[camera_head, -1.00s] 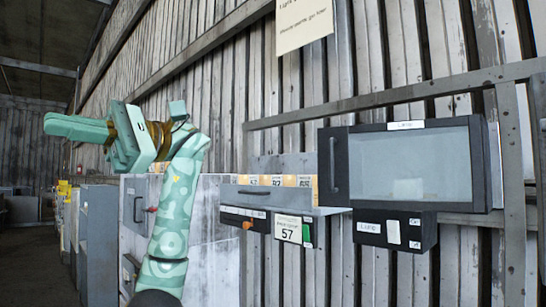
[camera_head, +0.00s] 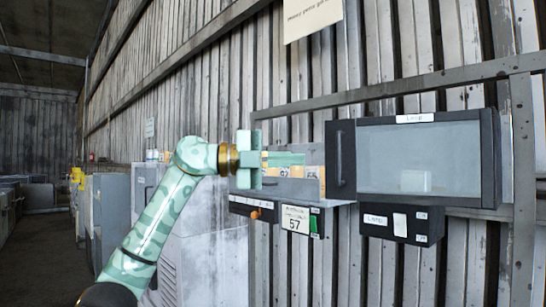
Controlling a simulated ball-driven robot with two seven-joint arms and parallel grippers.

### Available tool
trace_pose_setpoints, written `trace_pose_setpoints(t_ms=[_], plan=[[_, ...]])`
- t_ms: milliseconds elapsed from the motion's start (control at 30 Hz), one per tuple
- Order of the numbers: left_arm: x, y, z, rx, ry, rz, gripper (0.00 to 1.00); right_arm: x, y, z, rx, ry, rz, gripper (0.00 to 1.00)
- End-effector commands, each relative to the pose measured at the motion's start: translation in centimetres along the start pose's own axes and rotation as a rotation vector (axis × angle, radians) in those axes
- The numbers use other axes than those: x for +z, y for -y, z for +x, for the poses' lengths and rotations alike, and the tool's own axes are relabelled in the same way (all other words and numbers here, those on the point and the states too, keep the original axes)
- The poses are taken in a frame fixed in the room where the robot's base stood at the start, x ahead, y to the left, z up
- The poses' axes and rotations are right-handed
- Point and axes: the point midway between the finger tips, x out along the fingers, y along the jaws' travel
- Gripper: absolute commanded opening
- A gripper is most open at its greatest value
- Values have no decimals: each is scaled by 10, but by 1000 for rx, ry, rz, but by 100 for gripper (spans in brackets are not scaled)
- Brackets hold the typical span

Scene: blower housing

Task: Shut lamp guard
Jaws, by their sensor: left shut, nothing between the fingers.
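The lamp guard (camera_head: 420,160) is a dark-framed, glazed front on the wall at the right, with a "Lamp" label on its top edge. Its dark vertical handle (camera_head: 339,158) is on the left side. I cannot tell whether it stands slightly ajar. A small pale block shows behind the glass. My left gripper (camera_head: 298,162) is shut and empty, pointing right towards the handle side. It is in front of the grey box left of the guard, apart from the handle in the picture. My right gripper is out of view.
Below the guard is a dark switch box (camera_head: 400,224) labelled "Lamp". Grey cabinets (camera_head: 105,210) line the wall at left. A paper sign (camera_head: 312,16) hangs above.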

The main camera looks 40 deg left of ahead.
Motion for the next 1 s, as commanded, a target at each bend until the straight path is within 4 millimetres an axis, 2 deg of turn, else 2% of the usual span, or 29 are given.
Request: trace_pose_setpoints(t_ms=[33, 200, 333, 600, 1000], plan=[[-1, 2, 12, 1, -6, -2, 0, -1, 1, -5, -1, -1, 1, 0], [-2, 3, 46, -1, -5, -1, 0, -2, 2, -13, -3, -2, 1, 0], [15, 3, 60, 0, -3, -2, 0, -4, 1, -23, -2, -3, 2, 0], [27, 1, 71, 0, -2, 0, 0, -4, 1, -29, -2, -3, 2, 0], [27, 1, 74, 1, -7, 0, 0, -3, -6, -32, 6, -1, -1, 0]])
